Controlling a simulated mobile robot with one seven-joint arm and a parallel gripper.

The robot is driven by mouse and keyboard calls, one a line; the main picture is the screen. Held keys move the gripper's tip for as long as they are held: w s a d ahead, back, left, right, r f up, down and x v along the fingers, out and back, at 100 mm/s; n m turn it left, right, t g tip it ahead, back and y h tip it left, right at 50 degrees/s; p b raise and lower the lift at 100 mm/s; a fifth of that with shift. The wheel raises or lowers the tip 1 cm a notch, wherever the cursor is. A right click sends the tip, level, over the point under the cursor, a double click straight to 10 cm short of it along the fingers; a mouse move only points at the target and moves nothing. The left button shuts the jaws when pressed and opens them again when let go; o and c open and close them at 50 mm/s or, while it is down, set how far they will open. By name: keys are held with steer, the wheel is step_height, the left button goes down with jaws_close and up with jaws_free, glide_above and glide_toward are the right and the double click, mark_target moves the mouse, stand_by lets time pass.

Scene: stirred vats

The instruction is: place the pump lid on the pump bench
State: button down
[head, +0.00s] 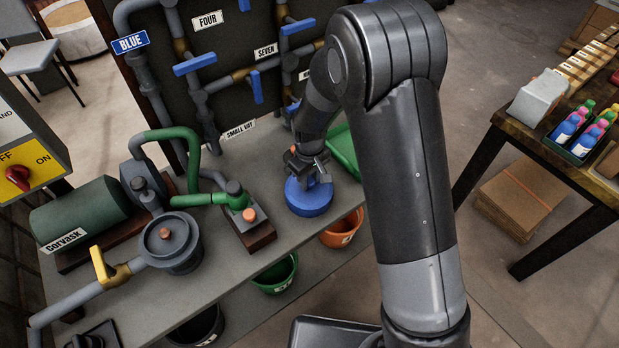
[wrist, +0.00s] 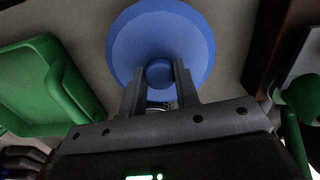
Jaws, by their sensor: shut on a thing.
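The pump lid is a round blue disc (head: 309,197) with a knob on top. In the head view it is at the right part of the grey pump bench (head: 215,268), near the front edge. My gripper (head: 312,172) points down from above and is shut on the lid's knob. In the wrist view the lid (wrist: 160,25) lies below the fingers, with the knob between the two fingertips (wrist: 160,78). The lid looks level. I cannot tell whether its underside touches the bench.
A green pump (head: 80,212) with a grey pot (head: 168,243) stands left on the bench. A green-hosed block (head: 249,228) is just left of the lid. A green tray (head: 343,150) lies behind it. Buckets, including an orange one (head: 342,229), stand below. Pipes with blue valves rise behind.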

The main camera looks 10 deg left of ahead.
steer(key=c, duration=1.1)
jaws_free()
steer(key=shift+r, duration=0.1)
step_height(320, 180, up, 12)
steer(key=s+d+r+m+t, duration=0.2)
steer(key=s+d+r+m, duration=0.3)
steer(key=d+r, duration=0.85)
steer(key=s+d+r+m+t, duration=0.1)
steer(key=s+d+r+m, duration=0.1)
steer(key=s+d, duration=0.3)
steer(key=s+d+r+m+t, duration=0.2)
steer(key=s+d+r+m, duration=0.1)
steer(key=s, duration=0.8)
steer(key=shift+d+r+t, duration=0.3)
steer(key=shift+d+r, duration=0.15)
steer(key=shift+d, duration=0.75)
